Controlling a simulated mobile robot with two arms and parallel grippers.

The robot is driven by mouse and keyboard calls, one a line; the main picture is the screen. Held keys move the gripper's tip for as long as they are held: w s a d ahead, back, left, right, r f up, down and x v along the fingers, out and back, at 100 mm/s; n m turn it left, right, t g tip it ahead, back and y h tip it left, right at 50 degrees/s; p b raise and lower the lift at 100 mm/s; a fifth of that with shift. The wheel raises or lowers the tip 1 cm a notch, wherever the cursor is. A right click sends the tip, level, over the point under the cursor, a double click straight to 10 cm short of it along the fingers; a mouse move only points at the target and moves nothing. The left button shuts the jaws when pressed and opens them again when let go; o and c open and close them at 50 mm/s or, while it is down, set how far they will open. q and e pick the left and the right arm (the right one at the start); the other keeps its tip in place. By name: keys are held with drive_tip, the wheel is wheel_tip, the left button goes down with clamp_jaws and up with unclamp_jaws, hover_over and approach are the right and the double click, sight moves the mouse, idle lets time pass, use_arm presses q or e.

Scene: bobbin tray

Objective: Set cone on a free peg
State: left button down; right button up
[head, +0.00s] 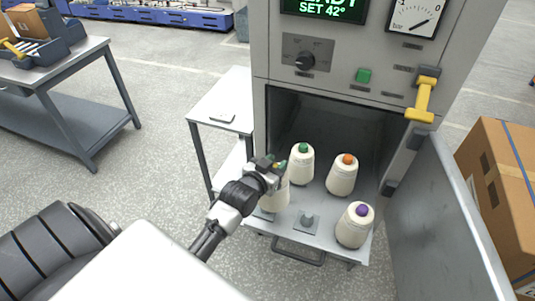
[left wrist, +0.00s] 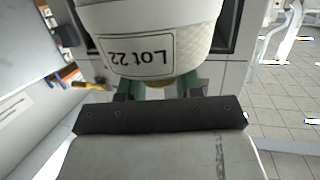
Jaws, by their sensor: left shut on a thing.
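My left gripper (head: 277,172) is shut on a cream thread cone (head: 276,196), at its top end, over the front left of the tray (head: 338,256). In the left wrist view the held cone (left wrist: 150,50) fills the upper middle and carries a "Lot 22" label. A bare peg (head: 308,220) on a square plate stands in the front middle of the tray. Another plate (head: 263,214) partly shows beneath the held cone; whether the cone touches it I cannot tell. Cones with green (head: 301,165), orange (head: 342,177) and purple (head: 354,227) tops stand on the tray. My right gripper is out of view.
The tray sticks out of an open grey cabinet (head: 348,70). Its door (head: 440,210) stands open at the right. A small side table (head: 222,105) is at the left of the cabinet. A cardboard box (head: 500,180) stands at the far right.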

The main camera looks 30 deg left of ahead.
use_arm(q)
drive_tip(key=a, duration=0.3)
drive_tip(key=shift+w+a+f+y, duration=0.25)
drive_tip(key=shift+w+f+y, duration=0.05)
drive_tip(key=shift+w, duration=0.1)
drive_tip(key=shift+d+f+b, duration=0.1)
drive_tip(key=shift+f+b, duration=0.4)
drive_tip(key=shift+f, duration=0.1)
wheel_tip(320, 180, down, 2)
drive_tip(key=shift+f+b, duration=0.15)
drive_tip(key=shift+b, duration=1.1)
drive_tip(key=shift+p, duration=0.55)
drive_tip(key=shift+f, duration=0.2)
drive_tip(key=shift+f+b, duration=0.8)
drive_tip(key=shift+f, duration=0.5)
